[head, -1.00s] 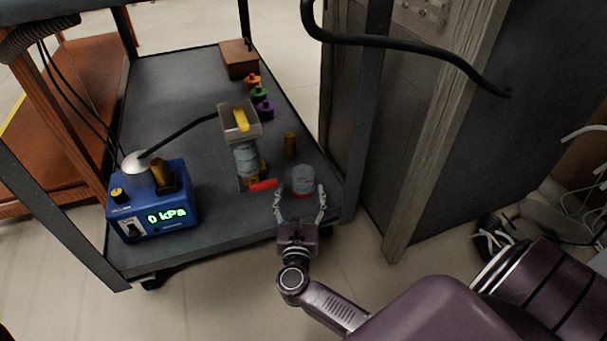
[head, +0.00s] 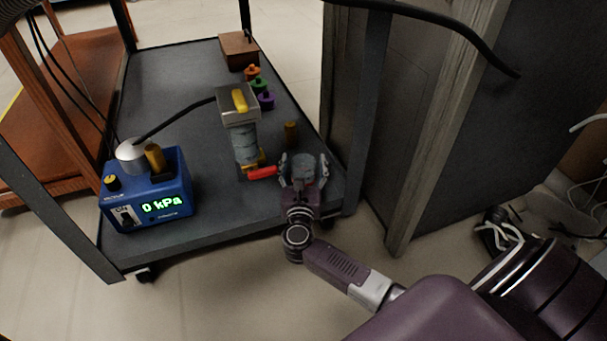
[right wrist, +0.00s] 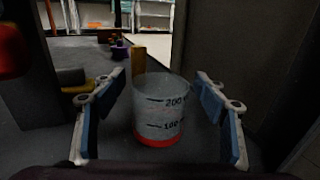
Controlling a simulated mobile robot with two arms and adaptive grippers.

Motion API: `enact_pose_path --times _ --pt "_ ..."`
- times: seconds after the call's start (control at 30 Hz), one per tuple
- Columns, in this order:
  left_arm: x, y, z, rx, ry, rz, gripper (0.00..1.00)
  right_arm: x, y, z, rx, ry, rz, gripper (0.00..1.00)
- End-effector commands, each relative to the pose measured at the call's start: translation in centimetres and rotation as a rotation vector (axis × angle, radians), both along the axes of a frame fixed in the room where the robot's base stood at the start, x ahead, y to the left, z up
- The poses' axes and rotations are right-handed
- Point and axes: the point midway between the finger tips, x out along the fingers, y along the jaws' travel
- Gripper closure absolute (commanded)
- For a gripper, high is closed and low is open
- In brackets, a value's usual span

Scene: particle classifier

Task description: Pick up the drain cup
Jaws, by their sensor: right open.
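The drain cup (head: 303,168) is a clear grey cup standing upright on the cart near its front right corner. In the right wrist view the drain cup (right wrist: 161,112) shows dark volume marks and a red band at its base. My right gripper (head: 303,160) is open, with one finger on each side of the cup. In the right wrist view the fingers of my right gripper (right wrist: 162,95) stand apart from the cup, with a gap on both sides. My left gripper is not in view.
A classifier column (head: 246,145) with a red handle (head: 263,173) stands just left of the cup. A brass cylinder (head: 291,133) stands behind it. A blue pressure box (head: 146,195) reads 0 kPa at the left. A cart post (head: 366,110) and grey cabinet (head: 440,120) rise at the right.

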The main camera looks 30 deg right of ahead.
Motion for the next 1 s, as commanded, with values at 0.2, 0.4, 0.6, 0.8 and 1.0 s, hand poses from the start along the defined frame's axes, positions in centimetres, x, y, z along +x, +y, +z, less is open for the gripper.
enact_pose_path --times 0.2,0.4,0.6,0.8,1.0 --pt "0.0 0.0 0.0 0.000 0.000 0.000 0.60 0.0 0.0 0.0 0.000 0.000 0.000 0.54" --pt "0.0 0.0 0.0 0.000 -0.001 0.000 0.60 0.0 0.0 0.0 0.001 0.001 0.000 0.76" --pt "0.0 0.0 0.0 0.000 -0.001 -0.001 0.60 0.0 0.0 0.0 0.001 -0.001 0.000 0.80" --pt "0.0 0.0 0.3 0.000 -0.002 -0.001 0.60 0.0 0.0 0.5 0.001 -0.001 0.000 0.80" --pt "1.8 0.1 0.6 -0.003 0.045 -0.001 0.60 -0.1 0.0 2.6 0.002 -0.002 -0.001 0.80"
